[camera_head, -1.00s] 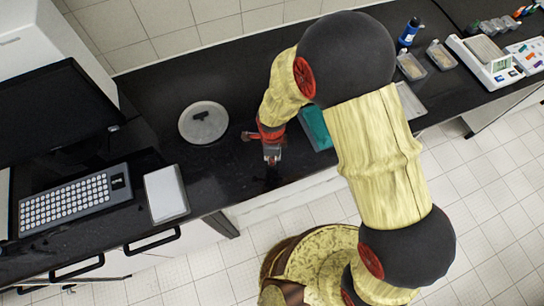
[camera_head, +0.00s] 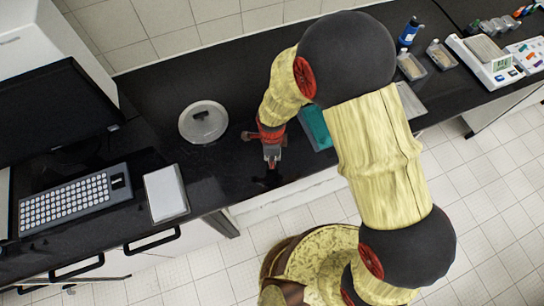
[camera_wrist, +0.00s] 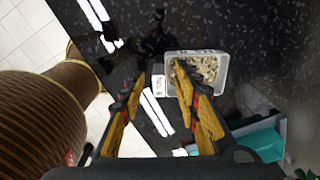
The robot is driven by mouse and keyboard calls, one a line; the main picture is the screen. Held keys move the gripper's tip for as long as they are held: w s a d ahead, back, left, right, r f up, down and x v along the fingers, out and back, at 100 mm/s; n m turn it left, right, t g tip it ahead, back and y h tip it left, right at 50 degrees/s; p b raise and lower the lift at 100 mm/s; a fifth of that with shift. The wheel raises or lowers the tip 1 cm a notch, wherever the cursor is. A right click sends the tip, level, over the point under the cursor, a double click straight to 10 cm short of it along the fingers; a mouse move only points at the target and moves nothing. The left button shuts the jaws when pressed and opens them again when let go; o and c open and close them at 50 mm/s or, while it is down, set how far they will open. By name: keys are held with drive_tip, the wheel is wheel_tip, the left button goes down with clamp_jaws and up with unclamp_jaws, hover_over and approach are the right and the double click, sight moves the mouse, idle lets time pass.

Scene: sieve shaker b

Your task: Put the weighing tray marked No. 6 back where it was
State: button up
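A small light-walled tray (camera_wrist: 223,75) with pale grains in it shows in the wrist view, at the tips of my gripper (camera_wrist: 159,72). A small white label (camera_wrist: 158,84) with dark marking sits by its left side; the number is too small to read. My fingers are apart. The right finger overlaps the tray's left part, and the left finger is beyond the label. I see no contact. In the head view my gripper (camera_head: 272,155) is over the front part of the black bench; I cannot make out this tray there.
A teal object (camera_head: 317,128) lies right of my gripper, partly behind my arm. Two grain trays (camera_head: 411,66) (camera_head: 440,54), a blue-black bottle (camera_head: 409,32) and a balance (camera_head: 487,60) stand at right. A keyboard (camera_head: 75,200) is at left.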

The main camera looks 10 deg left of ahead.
drive_tip(key=w+d+r+n+t, duration=0.1)
drive_tip(key=d+r+n, duration=0.15)
drive_tip(key=r, duration=0.85)
drive_tip(key=w+d+r+n, duration=0.1)
drive_tip(key=d+r, duration=0.2)
drive_tip(key=r, duration=0.7)
drive_tip(key=s+d+r+n+t, duration=0.2)
drive_tip(key=s+d+r+n, duration=0.4)
drive_tip(key=d+r, duration=0.3)
drive_tip(key=s+d+r+n+t, duration=0.2)
drive_tip(key=s+d+r+n, duration=0.4)
drive_tip(key=d+r, duration=0.4)
drive_tip(key=shift+s+d+r+n+t, duration=0.25)
drive_tip(key=shift+d+n+t, duration=0.1)
drive_tip(key=shift+d, duration=0.6)
wheel_tip(320, 180, down, 14)
drive_tip(key=b, duration=1.4)
drive_tip(key=shift+f, duration=0.15)
